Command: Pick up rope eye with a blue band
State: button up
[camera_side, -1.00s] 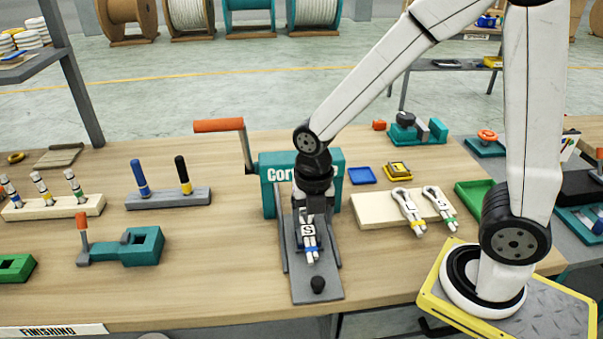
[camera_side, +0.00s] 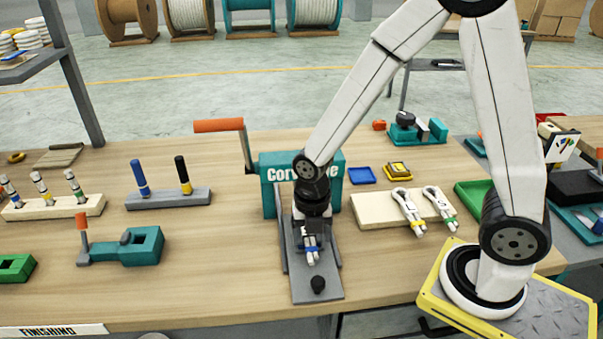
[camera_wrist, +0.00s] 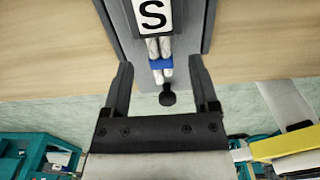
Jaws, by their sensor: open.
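The rope eye with a blue band (camera_side: 312,253) lies on the grey sled plate (camera_side: 316,284) in front of the teal press. In the wrist view its blue band (camera_wrist: 161,64) and white strands show below a white tag marked S (camera_wrist: 152,14). My gripper (camera_side: 311,238) is over the rope eye and hides its upper part in the side view. In the wrist view my gripper (camera_wrist: 159,76) is open, with one finger on each side of the banded strands and a gap on both sides. The fingers' height above the plate is hard to tell.
The teal press (camera_side: 270,175) with an orange-handled crank (camera_side: 219,125) stands right behind. A black knob (camera_side: 318,284) sits at the plate's front end. Rope eyes with yellow and green bands lie on a wooden block (camera_side: 375,210) at right. Table front-left of the plate is clear.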

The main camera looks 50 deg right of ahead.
jog(key=shift+f, duration=1.1)
grip_shut()
